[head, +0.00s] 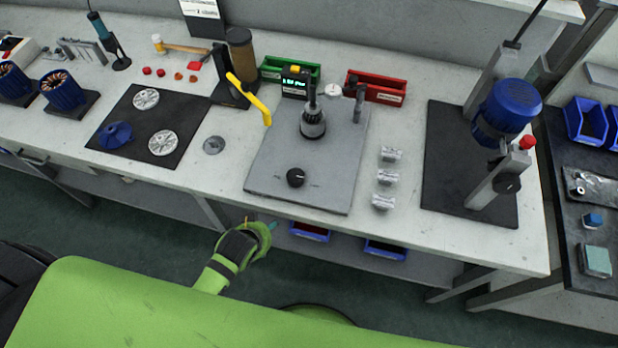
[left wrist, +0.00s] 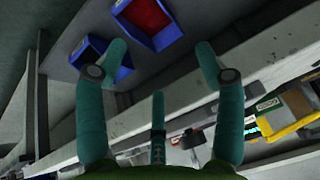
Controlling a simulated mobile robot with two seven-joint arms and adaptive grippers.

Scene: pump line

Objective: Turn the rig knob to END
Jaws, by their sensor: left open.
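The rig knob (head: 296,177) is a small black dial near the front edge of the grey rig plate (head: 335,190). A pale mark shows on its right half, and tiny labels to its left and right are too small to read. My left gripper (head: 266,233) is in front of the bench, below and left of the knob, apart from it. In the left wrist view its teal fingers (left wrist: 160,58) are spread with nothing between them. My right gripper is not in view.
The bench's front edge (head: 225,200) lies between my left gripper and the knob. A yellow lever (head: 250,99) and a black-based post (head: 313,120) stand behind it. Metal blocks (head: 387,177) sit to the right. Blue bins (head: 385,250) are under the bench.

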